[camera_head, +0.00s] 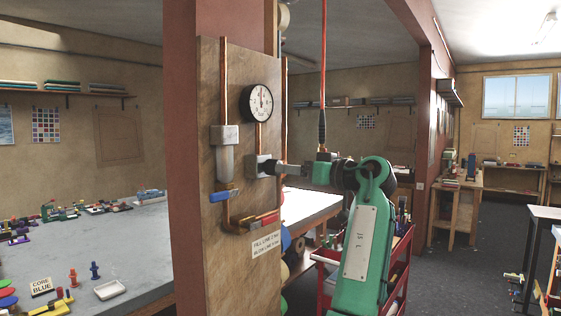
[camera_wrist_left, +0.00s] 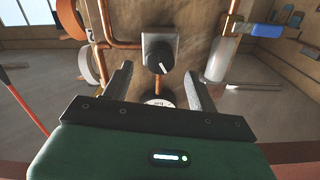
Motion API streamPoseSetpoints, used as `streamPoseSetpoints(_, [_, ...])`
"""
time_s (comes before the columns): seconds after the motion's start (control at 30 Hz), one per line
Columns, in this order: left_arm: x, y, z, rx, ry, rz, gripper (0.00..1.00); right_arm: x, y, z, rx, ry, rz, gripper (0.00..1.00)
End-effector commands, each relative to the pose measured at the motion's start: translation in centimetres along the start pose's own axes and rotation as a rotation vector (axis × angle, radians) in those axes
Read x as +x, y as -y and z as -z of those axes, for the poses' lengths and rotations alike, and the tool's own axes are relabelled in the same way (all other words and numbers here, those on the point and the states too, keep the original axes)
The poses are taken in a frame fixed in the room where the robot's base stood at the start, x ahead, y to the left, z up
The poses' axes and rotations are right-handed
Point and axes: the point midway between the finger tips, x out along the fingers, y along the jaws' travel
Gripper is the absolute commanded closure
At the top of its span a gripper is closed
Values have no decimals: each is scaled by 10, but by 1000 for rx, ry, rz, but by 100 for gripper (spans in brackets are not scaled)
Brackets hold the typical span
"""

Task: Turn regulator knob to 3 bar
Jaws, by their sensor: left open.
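The regulator (camera_head: 252,166) is a grey block on a wooden panel, below a round white-faced gauge (camera_head: 261,103). The gauge needle points roughly upward; its figures are too small to read. The black regulator knob (camera_wrist_left: 160,55) has a white pointer line and shows in the left wrist view. My left gripper (camera_head: 279,169) is in front of the knob in the head view. Its open fingers (camera_wrist_left: 159,72) stand on either side of the knob's near end in the wrist view, with gaps visible. I cannot tell how deep they reach. The gauge is partly hidden behind the gripper there.
Copper pipes, a filter bowl (camera_head: 225,162), a blue valve handle (camera_head: 223,195) and a red one (camera_head: 268,218) are on the panel (camera_head: 212,90). A label (camera_head: 266,243) names fill and blow lines. A worktable (camera_head: 130,240) stands left.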

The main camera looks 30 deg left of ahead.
Motion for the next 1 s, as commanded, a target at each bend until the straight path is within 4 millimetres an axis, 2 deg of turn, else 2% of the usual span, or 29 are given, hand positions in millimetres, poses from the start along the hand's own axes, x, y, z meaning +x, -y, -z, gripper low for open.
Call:
streamPoseSetpoints(0.1, [21,0,2,2,1,1,41,-12,0,1,0,0,1,64])
streamPoseSetpoints(0.3, [42,0,1,1,1,0,41,-18,3,2,2,-1,3,64])
streamPoseSetpoints(0.67, [46,-1,-1,1,0,-2,41,-18,9,3,4,-2,9,64])
streamPoseSetpoints(0.9, [46,-1,0,1,0,-2,86,-18,6,3,3,-1,7,64])
streamPoseSetpoints(1.0, [46,-1,-1,0,0,-2,86,-18,5,2,2,-1,5,64])
